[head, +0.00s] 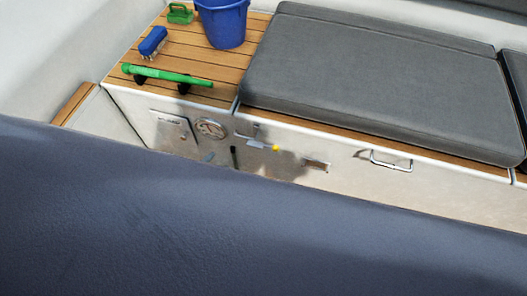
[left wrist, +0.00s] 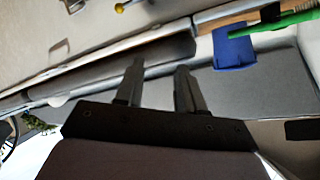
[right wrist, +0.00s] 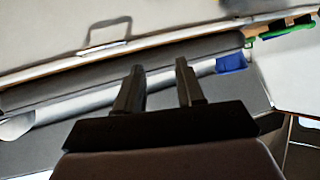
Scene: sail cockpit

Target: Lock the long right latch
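In the head view, a metal latch arm with a yellow knob (head: 276,148) sits on the white locker front, below the wooden edge. The yellow knob also shows at the top of the left wrist view (left wrist: 119,8). A black lever (head: 234,157) and a small grey one (head: 208,157) are to its left. I cannot tell for sure which is the long right latch, nor its locked state. My left gripper (left wrist: 160,66) is open and empty, apart from the locker front. My right gripper (right wrist: 160,62) is open and empty. I cannot make out either gripper in the head view.
A wire handle (head: 390,161) is right of a small slot (head: 315,165). Above are a grey cushion (head: 370,85), blue bucket (head: 222,25), blue brush (head: 152,42) and green-handled tool (head: 166,75). A dark blue surface (head: 250,235) fills the head view's foreground.

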